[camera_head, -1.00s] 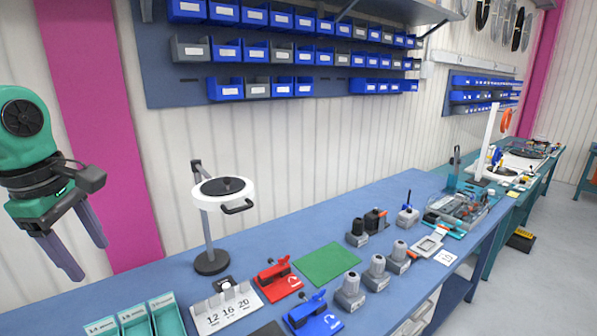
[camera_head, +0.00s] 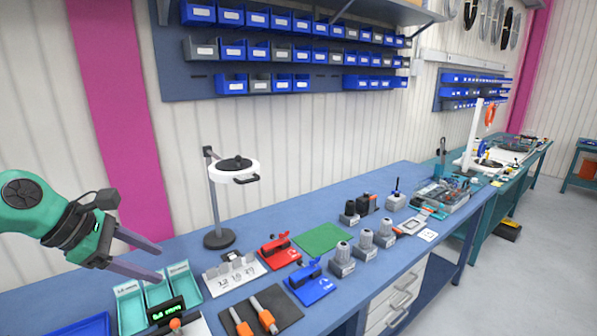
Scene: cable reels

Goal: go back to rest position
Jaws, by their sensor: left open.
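My left gripper (camera_head: 148,259) comes in from the left, with its two grey fingers apart and nothing between them. It is in front of the teal bins (camera_head: 131,305) at the left end of the blue workbench (camera_head: 190,250), and its fingers point right. Whether it touches the bins cannot be told. My right gripper is not in view.
A round lamp on a stand (camera_head: 233,172) rises right of the gripper. On the bench are a red tool (camera_head: 279,252), a blue tool (camera_head: 309,282), a green mat (camera_head: 321,239) and a dark pad with orange-handled tools (camera_head: 262,312). Blue wall bins (camera_head: 232,84) hang above.

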